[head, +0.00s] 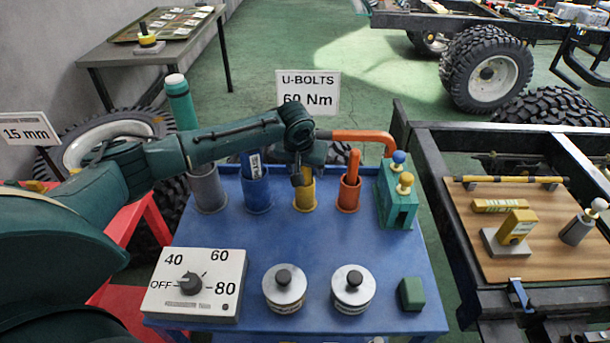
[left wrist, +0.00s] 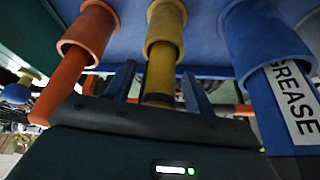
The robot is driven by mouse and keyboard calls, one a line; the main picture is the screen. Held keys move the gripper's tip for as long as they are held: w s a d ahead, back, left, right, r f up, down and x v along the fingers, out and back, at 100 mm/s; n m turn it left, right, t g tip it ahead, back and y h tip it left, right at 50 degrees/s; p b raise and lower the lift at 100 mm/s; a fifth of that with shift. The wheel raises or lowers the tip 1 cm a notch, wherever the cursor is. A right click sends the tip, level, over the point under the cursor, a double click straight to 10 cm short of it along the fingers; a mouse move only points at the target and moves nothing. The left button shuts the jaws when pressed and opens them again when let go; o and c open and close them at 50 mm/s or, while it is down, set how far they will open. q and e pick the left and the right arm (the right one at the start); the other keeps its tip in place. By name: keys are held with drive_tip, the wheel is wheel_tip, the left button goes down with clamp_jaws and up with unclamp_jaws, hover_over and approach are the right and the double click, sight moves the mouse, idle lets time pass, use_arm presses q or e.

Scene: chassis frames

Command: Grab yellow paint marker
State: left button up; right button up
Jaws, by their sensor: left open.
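The yellow paint marker (left wrist: 160,72) stands in a yellow cup (left wrist: 166,30) in the left wrist view. In the head view the yellow cup (head: 304,198) stands in a row on the blue table, and my gripper hides most of the marker's upper part. My left gripper (head: 303,178) is over this cup, pointing down. In the left wrist view its two fingers (left wrist: 157,80) are open, one on each side of the marker. I cannot tell whether they touch it. My right gripper is not in view.
A blue cup (head: 257,195) holds a blue GREASE tube, and an orange cup (head: 348,195) holds an orange stick, close on either side. A grey cup (head: 208,192) and a teal block (head: 398,208) flank them. A dial box (head: 215,265) and two lidded tins stand in front.

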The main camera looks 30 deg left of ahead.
use_arm(q)
drive_tip(key=shift+c, duration=0.3)
drive_tip(key=c, duration=1)
